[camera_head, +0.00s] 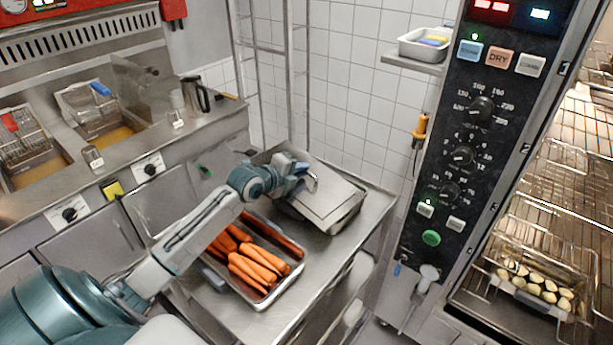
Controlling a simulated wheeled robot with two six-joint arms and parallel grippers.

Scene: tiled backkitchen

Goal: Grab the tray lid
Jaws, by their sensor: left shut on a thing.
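The tray lid (322,193) is a flat, pale metal sheet at the back of the steel cart, over a metal tray (345,221). It looks slightly tilted on the tray; I cannot tell whether it touches the rim all round. My left gripper (308,183) reaches over the cart from the left and is shut on the lid near its left edge. The fingertips are small and partly hidden in this view. My right gripper is not in view.
A tray of carrots (256,272) sits in front on the same cart (378,205), under my left arm. Fryers with baskets (90,105) stand left. The oven control panel (470,130) and open oven with a food basket (535,285) stand right. A shelf (412,64) holds a white tub.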

